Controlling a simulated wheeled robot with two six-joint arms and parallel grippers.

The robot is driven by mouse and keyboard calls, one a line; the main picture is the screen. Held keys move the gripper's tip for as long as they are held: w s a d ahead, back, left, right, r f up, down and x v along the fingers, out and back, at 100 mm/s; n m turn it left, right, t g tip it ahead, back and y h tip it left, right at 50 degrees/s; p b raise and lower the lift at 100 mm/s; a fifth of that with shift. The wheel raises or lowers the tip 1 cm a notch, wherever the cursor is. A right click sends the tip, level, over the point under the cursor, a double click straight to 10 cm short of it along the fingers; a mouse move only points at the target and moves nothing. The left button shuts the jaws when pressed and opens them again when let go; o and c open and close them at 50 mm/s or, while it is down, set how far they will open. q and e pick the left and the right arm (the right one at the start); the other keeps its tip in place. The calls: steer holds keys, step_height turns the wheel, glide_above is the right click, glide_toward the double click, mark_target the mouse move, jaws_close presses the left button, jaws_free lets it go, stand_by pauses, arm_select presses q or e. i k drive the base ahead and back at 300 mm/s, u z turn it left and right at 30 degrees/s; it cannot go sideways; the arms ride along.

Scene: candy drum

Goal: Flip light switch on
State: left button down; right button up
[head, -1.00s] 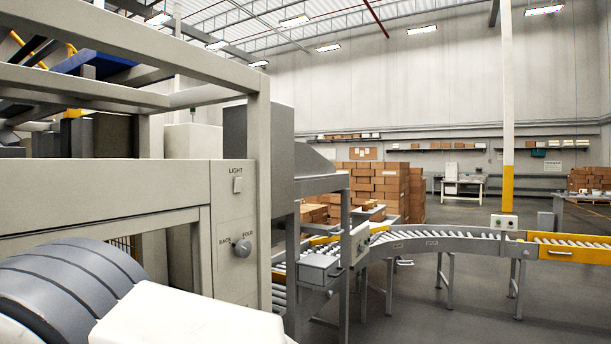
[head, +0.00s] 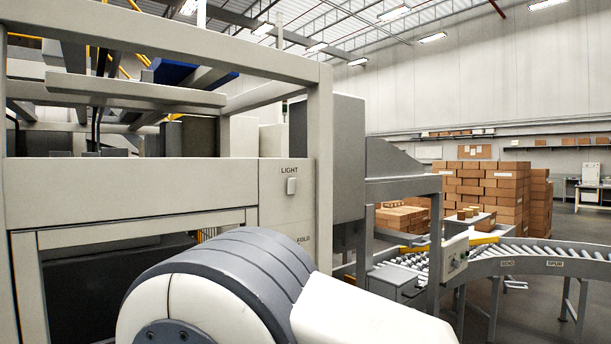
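The light switch (head: 292,186) is a small pale rocker on the grey machine panel, just under the printed word LIGHT. It stands left of the panel's right-hand post. Whether it is on or off cannot be told at this size. My arm, a white and dark grey link, fills the lower middle of the head view and stands below the switch, apart from it in the picture. It covers the panel below, hiding the knob and most of its lettering except FOLD. Neither gripper shows in the head view.
The machine frame's post (head: 321,180) and top beam (head: 160,38) surround the panel. A grey cabinet (head: 338,150) adjoins on the right. A roller conveyor (head: 520,256) curves away at right, with stacked cardboard boxes (head: 490,195) behind it.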

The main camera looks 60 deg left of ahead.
mark_target(291, 187)
steer(key=u, duration=0.45)
steer(key=i, duration=0.65)
steer(key=u, duration=1.1)
steer(key=i, duration=0.25)
steer(key=u, duration=0.15)
